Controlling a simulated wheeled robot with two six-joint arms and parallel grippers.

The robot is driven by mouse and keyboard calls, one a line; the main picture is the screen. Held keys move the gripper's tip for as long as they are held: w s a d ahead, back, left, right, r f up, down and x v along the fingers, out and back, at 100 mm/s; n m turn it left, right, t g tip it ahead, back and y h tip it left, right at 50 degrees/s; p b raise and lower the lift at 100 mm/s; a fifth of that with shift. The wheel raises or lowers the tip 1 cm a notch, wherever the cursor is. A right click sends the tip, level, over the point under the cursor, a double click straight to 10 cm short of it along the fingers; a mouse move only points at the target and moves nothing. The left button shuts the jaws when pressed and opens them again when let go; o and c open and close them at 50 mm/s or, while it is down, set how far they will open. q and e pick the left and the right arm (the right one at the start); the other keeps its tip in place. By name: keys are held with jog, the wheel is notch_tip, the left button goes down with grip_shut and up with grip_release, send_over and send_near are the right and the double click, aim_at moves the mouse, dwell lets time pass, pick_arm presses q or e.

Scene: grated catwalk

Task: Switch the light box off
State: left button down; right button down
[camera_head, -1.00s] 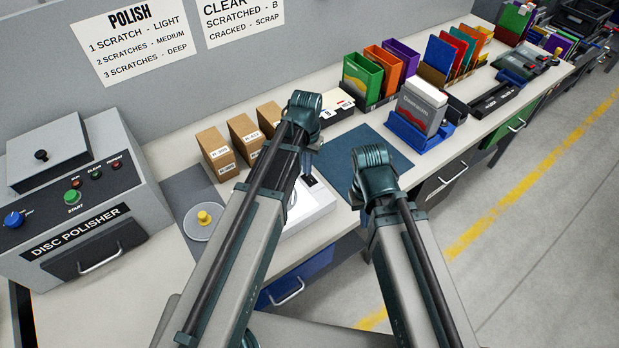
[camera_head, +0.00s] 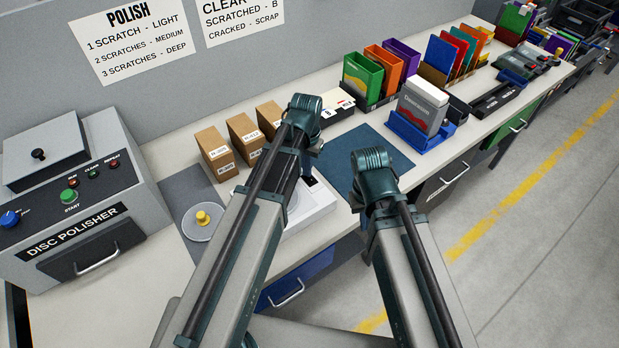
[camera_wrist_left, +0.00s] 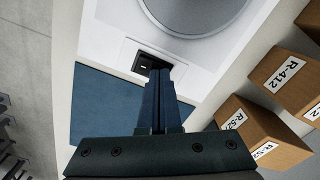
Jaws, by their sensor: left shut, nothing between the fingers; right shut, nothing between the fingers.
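The light box (camera_head: 318,205) is a low white box on the bench, partly hidden behind my left arm in the head view. The left wrist view shows its white top (camera_wrist_left: 110,32), a round grey panel (camera_wrist_left: 195,12) and a small black switch (camera_wrist_left: 145,64) in a dark-edged recess. I cannot tell whether the panel is lit. My left gripper (camera_head: 312,165) is shut and empty, pointing down over the switch end. Its fingertips (camera_wrist_left: 160,74) overlap the switch's edge in the wrist view; contact is unclear. My right gripper (camera_head: 357,197) is shut, mostly hidden by its wrist, near the bench's front edge.
A blue mat (camera_head: 365,160) lies right of the light box. Small cardboard boxes (camera_head: 215,152) stand behind it. A grey disc with a yellow knob (camera_head: 203,217) and the disc polisher (camera_head: 75,235) are to the left. A blue holder (camera_head: 415,135) stands beyond the mat.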

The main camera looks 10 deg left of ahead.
pick_arm(q)
jog(key=shift+r, duration=0.1)
notch_tip(320, 180, up, 7)
jog(key=p, duration=0.7)
jog(key=s+d+f+b, duration=0.1)
jog(key=s+d, duration=0.1)
jog(key=s, duration=0.5)
jog(key=s+d+f+y+b, duration=0.1)
jog(key=s+d, duration=0.2)
jog(key=s, duration=0.4)
jog(key=shift+s+d+f+m, duration=0.15)
jog(key=shift+s+d+m, duration=0.2)
jog(key=shift+s+m, duration=0.05)
